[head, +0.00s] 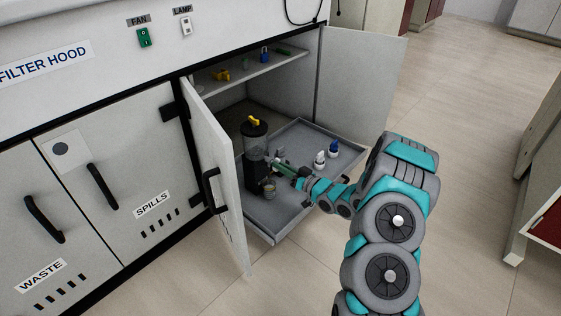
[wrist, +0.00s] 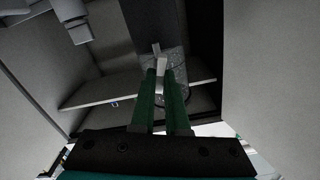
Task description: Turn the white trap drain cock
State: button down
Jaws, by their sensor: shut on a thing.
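The trap (head: 256,150) is a clear upright cylinder with a dark top and a yellow lever, on a black base in the open cabinet. Its clear wall also shows in the wrist view (wrist: 177,62). The white drain cock (wrist: 158,52) is a small pale handle in front of that wall, at the tips of my green fingers. My gripper (wrist: 162,78) is shut on it. In the head view, my gripper (head: 284,169) reaches in from the right at the trap's lower part. The cock is too small or hidden to make out there.
The trap stands on a grey pull-out tray (head: 300,130) with two small bottles (head: 319,160) to the right and a small cup (head: 269,190) in front. A shelf (head: 235,75) with small items is above. Open doors (head: 222,170) flank the cabinet left and right (head: 358,85).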

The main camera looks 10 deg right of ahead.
jog(key=shift+w+d+f+m+p, duration=0.1)
jog(key=shift+m+p, duration=2.2)
jog(key=shift+m, duration=1.2)
jog(key=shift+d+f+m+p, duration=0.1)
jog(key=shift+m+p, duration=2.2)
jog(key=shift+m, duration=1.2)
jog(key=c, duration=0.9)
grip_release()
jog(key=shift+v, duration=3.9)
